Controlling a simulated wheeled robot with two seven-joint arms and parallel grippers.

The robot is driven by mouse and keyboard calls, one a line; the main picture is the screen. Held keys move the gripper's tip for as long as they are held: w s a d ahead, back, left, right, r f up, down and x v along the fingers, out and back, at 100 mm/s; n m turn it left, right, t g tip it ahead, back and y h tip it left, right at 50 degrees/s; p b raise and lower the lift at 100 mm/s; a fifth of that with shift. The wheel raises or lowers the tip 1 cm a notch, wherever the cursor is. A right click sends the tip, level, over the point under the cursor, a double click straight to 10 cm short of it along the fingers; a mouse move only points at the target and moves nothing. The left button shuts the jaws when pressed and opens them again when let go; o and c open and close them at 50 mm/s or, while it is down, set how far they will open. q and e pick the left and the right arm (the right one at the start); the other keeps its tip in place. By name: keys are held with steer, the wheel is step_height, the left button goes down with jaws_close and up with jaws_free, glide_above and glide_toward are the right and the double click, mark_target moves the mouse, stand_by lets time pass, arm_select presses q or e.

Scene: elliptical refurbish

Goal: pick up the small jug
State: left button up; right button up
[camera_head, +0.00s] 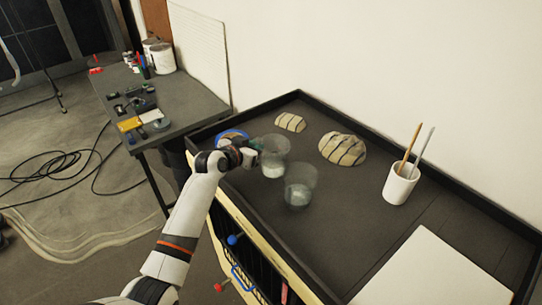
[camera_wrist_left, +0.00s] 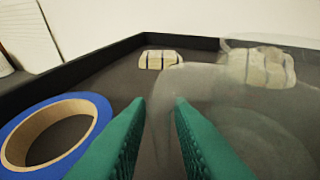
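Two clear, see-through jugs stand on the dark tabletop in the head view. One jug (camera_head: 272,158) is beside my left gripper, and the other jug (camera_head: 299,186) is nearer the front. They look close in size, so I cannot tell which is the small one. My left gripper (camera_head: 255,147) reaches in from the left, at the left side of the farther jug. In the left wrist view its green fingers (camera_wrist_left: 160,103) are apart. My right gripper is not in view.
A blue-edged tape roll (camera_wrist_left: 58,135) lies left of the fingers. Two striped, stone-like lumps (camera_head: 290,122) (camera_head: 343,149) lie behind the jugs. A white cup (camera_head: 399,186) with brushes and a white board (camera_head: 425,272) are to the right. A raised dark rim (camera_head: 425,178) edges the table.

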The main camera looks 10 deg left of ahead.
arm_select(q)
jaws_close()
steer(key=shift+r, duration=0.1)
